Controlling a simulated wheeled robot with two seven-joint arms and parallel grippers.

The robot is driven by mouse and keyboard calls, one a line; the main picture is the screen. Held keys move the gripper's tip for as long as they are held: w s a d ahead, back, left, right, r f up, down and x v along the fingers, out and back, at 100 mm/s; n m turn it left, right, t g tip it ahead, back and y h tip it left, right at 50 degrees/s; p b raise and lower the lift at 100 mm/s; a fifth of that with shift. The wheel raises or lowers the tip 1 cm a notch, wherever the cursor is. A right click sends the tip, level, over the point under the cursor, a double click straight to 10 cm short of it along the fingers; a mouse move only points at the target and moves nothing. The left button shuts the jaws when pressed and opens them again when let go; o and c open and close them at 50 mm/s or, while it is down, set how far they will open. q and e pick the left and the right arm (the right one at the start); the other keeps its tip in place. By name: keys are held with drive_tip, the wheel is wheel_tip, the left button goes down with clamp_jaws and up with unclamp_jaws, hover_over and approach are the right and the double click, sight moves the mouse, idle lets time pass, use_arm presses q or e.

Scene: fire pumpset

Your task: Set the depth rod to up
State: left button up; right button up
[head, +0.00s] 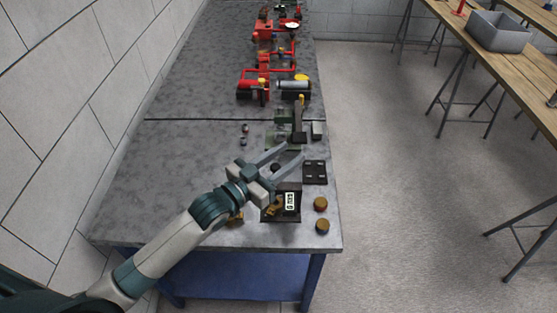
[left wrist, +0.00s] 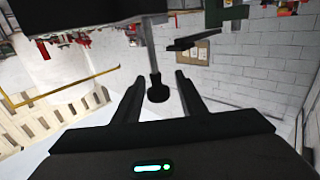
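A thin grey rod with a round black knob, which looks like the depth rod (left wrist: 152,60), hangs down in the left wrist view from a dark body at the top edge. My left gripper (left wrist: 158,84) is open, with one finger on each side of the knob and visible gaps between. In the head view the left gripper (head: 289,155) is above the near end of the bench, over a dark box with a white scale plate (head: 290,201). A dark knob (head: 276,168) shows between its fingers there. I cannot tell the rod's set position. My right gripper is out of view.
The grey bench (head: 190,165) is clear on its left. Two brown round knobs (head: 321,204) and a black plate (head: 315,172) lie at the right edge. A green device (head: 283,127) and red pump parts (head: 270,62) stand farther back.

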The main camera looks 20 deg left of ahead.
use_arm(q)
drive_tip(key=shift+s, duration=0.1)
drive_tip(key=b+v, duration=0.6)
drive_tip(key=v, duration=1.1)
drive_tip(key=shift+s, duration=0.1)
